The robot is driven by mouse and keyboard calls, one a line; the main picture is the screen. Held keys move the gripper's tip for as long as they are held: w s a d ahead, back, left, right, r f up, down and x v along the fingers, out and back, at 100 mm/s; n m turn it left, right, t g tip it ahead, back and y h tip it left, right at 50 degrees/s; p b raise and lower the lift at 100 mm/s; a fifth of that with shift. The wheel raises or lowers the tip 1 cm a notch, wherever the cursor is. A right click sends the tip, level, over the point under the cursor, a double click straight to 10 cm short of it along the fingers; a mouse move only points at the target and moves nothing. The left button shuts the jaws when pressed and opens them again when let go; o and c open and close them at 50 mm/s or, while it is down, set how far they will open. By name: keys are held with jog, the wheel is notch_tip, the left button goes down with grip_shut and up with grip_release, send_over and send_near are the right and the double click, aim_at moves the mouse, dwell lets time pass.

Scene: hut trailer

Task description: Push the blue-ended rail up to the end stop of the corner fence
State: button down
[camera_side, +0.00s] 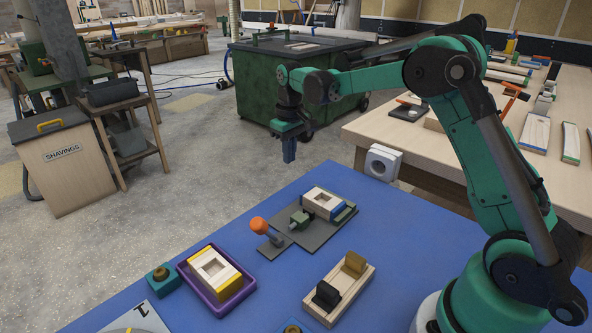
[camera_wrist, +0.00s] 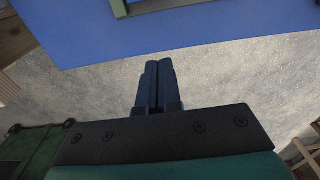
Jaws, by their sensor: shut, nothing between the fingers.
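A pale wooden piece with a rectangular opening and blue at its lower right (camera_side: 322,201) lies on a dark grey plate (camera_side: 318,231) on the blue table. I take it for the blue-ended rail with its neighbours; the single rails are hard to separate. A green clamp (camera_side: 299,219) with an orange-knobbed handle stands at its lower left. The corner fence and its end stop cannot be made out clearly. My gripper (camera_side: 289,150) is shut and empty, pointing down, raised and apart from the work, near the table's far edge. In the wrist view my gripper (camera_wrist: 153,85) shows closed fingers over floor.
A purple tray (camera_side: 218,293) holds a yellow-ended wooden piece (camera_side: 215,270). A wooden holder (camera_side: 333,298) with a black and a brown block stands in front. A teal block (camera_side: 162,279) sits left of the tray.

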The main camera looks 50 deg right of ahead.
jog(key=shift+r, duration=1.35)
jog(key=c, duration=0.9)
grip_release()
jog(key=o, duration=0.4)
jog(key=shift+s+f+m, duration=0.15)
jog(key=shift+s+m, duration=0.05)
jog(key=shift+m, duration=0.5)
jog(key=shift+c, duration=0.2)
jog(key=shift+o, duration=1)
jog(key=shift+s+f+m, duration=0.2)
jog(key=shift+s+m, duration=0.1)
jog(key=shift+m, duration=0.6)
jog(key=m, duration=1.2)
send_over(312, 192)
jog(key=w, duration=0.1)
notch_tip(312, 192, down, 2)
jog(key=shift+f, duration=0.2)
jog(key=m, duration=0.1)
jog(key=s+m, duration=0.1)
jog(key=m, duration=0.1)
jog(key=shift+f, duration=0.35)
jog(key=shift+f, duration=0.1)
jog(key=shift+f, duration=2.7)
